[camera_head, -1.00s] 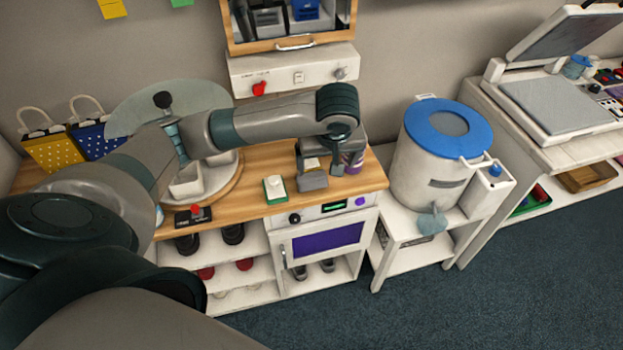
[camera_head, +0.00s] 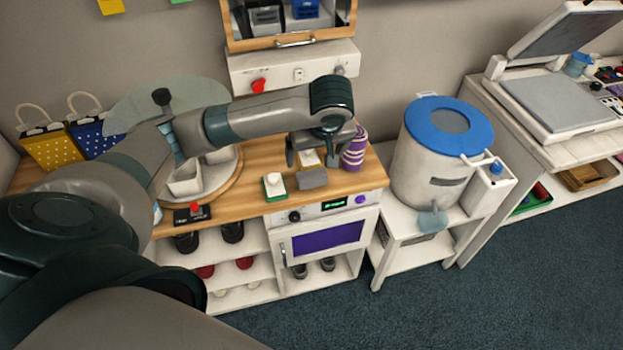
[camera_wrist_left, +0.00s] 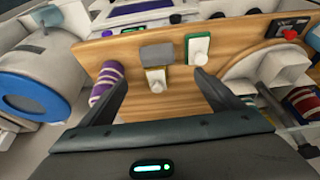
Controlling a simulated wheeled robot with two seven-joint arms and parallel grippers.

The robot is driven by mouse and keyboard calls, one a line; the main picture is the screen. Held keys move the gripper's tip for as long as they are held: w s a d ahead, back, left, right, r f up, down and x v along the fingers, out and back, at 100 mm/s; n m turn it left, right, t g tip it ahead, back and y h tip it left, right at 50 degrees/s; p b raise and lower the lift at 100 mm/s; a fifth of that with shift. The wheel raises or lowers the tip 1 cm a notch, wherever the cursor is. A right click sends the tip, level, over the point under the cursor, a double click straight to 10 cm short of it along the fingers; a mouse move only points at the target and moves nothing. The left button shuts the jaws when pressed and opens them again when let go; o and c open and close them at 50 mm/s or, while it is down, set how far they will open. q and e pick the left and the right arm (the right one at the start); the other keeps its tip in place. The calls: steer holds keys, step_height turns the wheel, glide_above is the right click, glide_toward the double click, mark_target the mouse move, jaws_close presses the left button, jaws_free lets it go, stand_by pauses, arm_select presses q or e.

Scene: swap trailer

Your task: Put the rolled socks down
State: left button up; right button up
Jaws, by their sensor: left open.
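The rolled socks (camera_head: 355,148), purple with white stripes, rest near the right end of the wooden worktop (camera_head: 245,203). They also show in the left wrist view (camera_wrist_left: 106,84), beside the left-hand finger. My left gripper (camera_head: 312,158) is open, above the worktop and to the left of the socks in the head view. In the left wrist view nothing is held between its fingers (camera_wrist_left: 160,88), and the socks lie outside them. My right gripper is not in view.
A grey block (camera_head: 313,178) and a green-and-white item (camera_head: 274,186) sit near the worktop's front edge. A round tray (camera_head: 228,184) with white containers is to the left. A white drum with a blue lid (camera_head: 449,125) stands right of the worktop.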

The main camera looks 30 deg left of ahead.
arm_select(q)
steer(key=b, duration=0.1)
glide_toward(312, 173)
steer(key=f, duration=0.1)
steer(key=x, duration=0.2)
steer(key=a+p+x, duration=0.1)
steer(key=x, duration=0.1)
steer(key=shift+w+a+f, duration=0.1)
steer(key=shift+w+f, duration=0.1)
steer(key=shift+f, duration=0.4)
steer(key=shift+p, duration=0.35)
steer(key=shift+f, duration=0.25)
steer(key=p+x, duration=0.2)
steer(key=x, duration=0.2)
steer(key=shift+w, duration=0.1)
steer(key=shift+w+f, duration=0.1)
steer(key=shift+f, duration=0.25)
steer(key=shift+c, duration=0.2)
steer(key=c, duration=1.2)
